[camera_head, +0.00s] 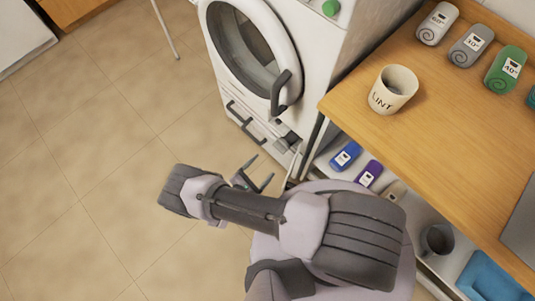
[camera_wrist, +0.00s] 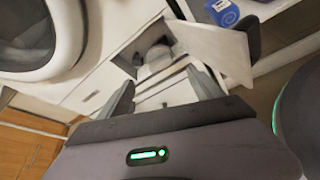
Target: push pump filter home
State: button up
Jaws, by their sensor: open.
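The white washing machine (camera_head: 228,90) has a small dark recess (camera_head: 287,138) low at its front right. In the wrist view, a pale rounded part, apparently the pump filter (camera_wrist: 157,56), shows at this recess; how deep it sits I cannot tell. A white flap (camera_wrist: 212,50) stands open to the right of the recess. My gripper (camera_head: 264,166) is open and empty, in front of the machine's lower front. In the wrist view my gripper (camera_wrist: 159,78) has its two fingers apart, pointing toward the recess, with the filter beyond the gap between them.
The round machine door (camera_head: 252,50) is above left of the recess. A wooden counter (camera_head: 440,110) with a LINT cup (camera_head: 393,90) stands at right, over a shelf with a blue bottle (camera_head: 346,155) and a purple bottle (camera_head: 369,174). The tiled floor (camera_head: 110,130) at left is clear.

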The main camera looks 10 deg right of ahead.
aim_at(282, 146)
jog(key=shift+n+g, duration=0.4)
jog(key=shift+n, duration=0.5)
jog(key=b+x, duration=0.1)
jog(key=x, duration=0.4)
jog(key=b+x, duration=0.2)
jog(key=x, duration=0.4)
jog(key=w+r+b+x, duration=0.1)
jog(key=b+x, duration=0.1)
jog(key=x, duration=0.4)
jog(key=shift+w+f, duration=0.1)
grip_shut()
jog(key=shift+d, duration=0.15)
